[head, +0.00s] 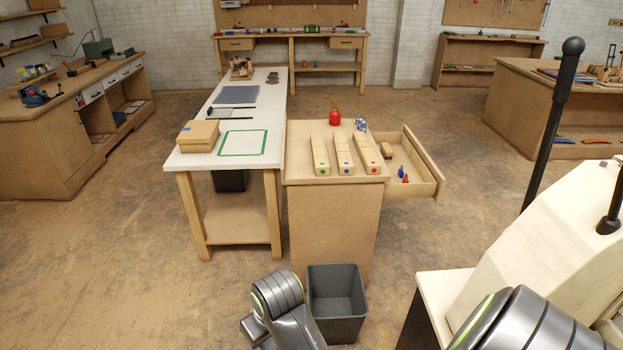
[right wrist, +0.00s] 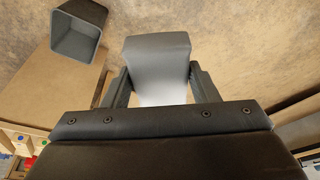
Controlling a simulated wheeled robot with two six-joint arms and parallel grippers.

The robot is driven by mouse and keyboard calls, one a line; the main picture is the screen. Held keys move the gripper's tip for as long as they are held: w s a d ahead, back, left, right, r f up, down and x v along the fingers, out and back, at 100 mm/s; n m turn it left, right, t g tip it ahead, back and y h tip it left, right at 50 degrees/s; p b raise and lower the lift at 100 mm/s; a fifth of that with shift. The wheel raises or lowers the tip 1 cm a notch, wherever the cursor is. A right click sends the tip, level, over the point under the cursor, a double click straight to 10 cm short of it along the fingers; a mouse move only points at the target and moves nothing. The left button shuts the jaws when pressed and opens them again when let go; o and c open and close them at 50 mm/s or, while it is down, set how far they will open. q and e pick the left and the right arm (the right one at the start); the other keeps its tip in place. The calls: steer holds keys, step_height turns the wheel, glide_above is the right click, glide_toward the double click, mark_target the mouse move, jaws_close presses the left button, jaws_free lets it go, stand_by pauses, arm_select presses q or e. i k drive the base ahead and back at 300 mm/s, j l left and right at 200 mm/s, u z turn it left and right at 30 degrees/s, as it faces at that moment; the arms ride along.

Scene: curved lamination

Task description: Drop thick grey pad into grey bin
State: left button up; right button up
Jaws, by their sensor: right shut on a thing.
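The thick grey pad (right wrist: 158,62) is held in my right gripper (right wrist: 160,84) in the right wrist view. The gripper's two fingers close on its sides, and the pad sticks out past the fingertips. The grey bin (head: 337,297) stands on the floor in front of the wooden cabinet in the head view. Its open top faces up and its inside looks empty. It also shows in the right wrist view (right wrist: 78,36), to the left of the pad and apart from it. My left gripper is not in view.
The wooden cabinet (head: 333,225) stands just behind the bin, with an open drawer (head: 437,176) on its right. A white-topped table (head: 190,161) is to its left, with a dark bin (head: 229,181) under it. A pale machine (head: 505,242) stands at right. Open floor lies left.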

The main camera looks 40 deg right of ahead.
mark_target(334, 307)
steer(key=i+l+z, duration=0.15)
steer(key=i+z, duration=0.8)
steer(key=i+j+z, duration=0.3)
steer(key=i+z, duration=0.15)
steer(key=i+j+z, duration=0.1)
steer(key=i+z, duration=0.15)
steer(key=i+j+z, duration=0.25)
steer(key=i, duration=0.2)
